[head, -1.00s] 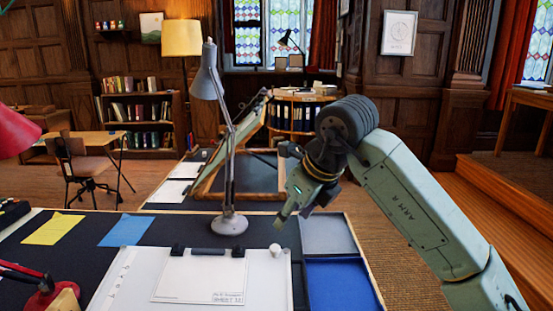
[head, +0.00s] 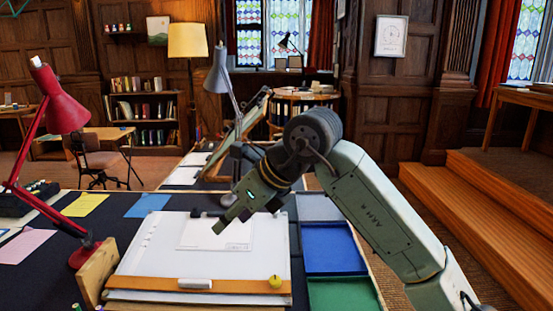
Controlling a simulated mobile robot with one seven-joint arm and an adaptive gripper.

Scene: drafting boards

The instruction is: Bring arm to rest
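My arm reaches in from the lower right, bent at a dark ribbed joint. My gripper (head: 222,226) points down and left above the white drawing board (head: 150,255). It appears above the right part of the pinned sheet (head: 205,236) and hides some of the sheet's top edge. Nothing is seen hanging from it. The fingers are small and seen side-on, so I cannot tell whether they are open or shut.
A red lamp (head: 66,112) stands at left. Blue (head: 330,248) and green (head: 335,292) trays lie at right.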

